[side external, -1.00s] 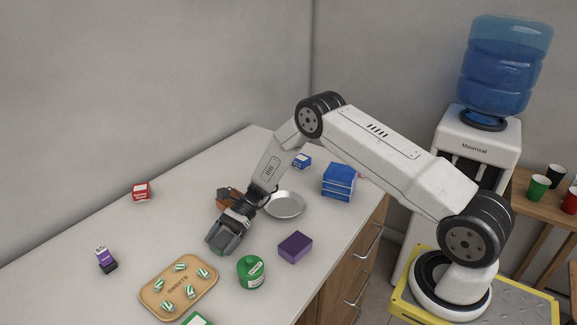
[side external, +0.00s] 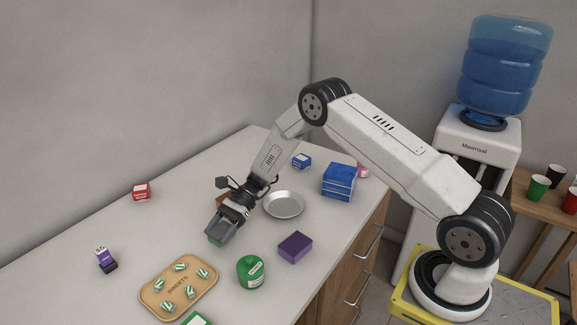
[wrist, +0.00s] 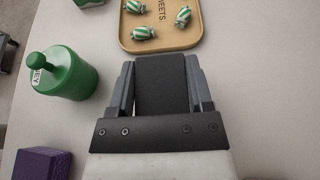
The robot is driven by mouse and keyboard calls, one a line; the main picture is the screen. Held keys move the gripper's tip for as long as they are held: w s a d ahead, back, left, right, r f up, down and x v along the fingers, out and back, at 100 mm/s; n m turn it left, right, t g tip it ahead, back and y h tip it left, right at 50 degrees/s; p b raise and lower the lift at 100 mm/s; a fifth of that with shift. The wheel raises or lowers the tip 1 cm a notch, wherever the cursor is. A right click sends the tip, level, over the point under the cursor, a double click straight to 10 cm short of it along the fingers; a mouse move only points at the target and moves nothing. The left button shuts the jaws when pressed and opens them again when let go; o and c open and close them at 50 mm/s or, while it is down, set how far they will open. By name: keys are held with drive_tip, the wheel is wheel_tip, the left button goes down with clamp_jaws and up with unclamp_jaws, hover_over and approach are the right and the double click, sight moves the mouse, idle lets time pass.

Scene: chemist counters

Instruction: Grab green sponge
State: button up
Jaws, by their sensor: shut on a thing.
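In the side view I cannot tell for sure whether the sponge is clear of the counter.
A tan sweets tray (side external: 150,301) with several striped sweets lies in front. A green lidded jar (side external: 251,273) and a purple sponge-like block (side external: 295,247) stand to the right. A metal dish (side external: 285,205) and blue boxes (side external: 339,182) are behind. The left counter is mostly clear.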

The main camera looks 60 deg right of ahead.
drive_tip(key=s+d+r, duration=0.1)
drive_tip(key=s+r, duration=0.8)
drive_tip(key=s, duration=0.5)
drive_tip(key=shift+d+r, duration=0.2)
drive_tip(key=shift+r, duration=0.15)
drive_tip(key=shift+w, duration=0.1)
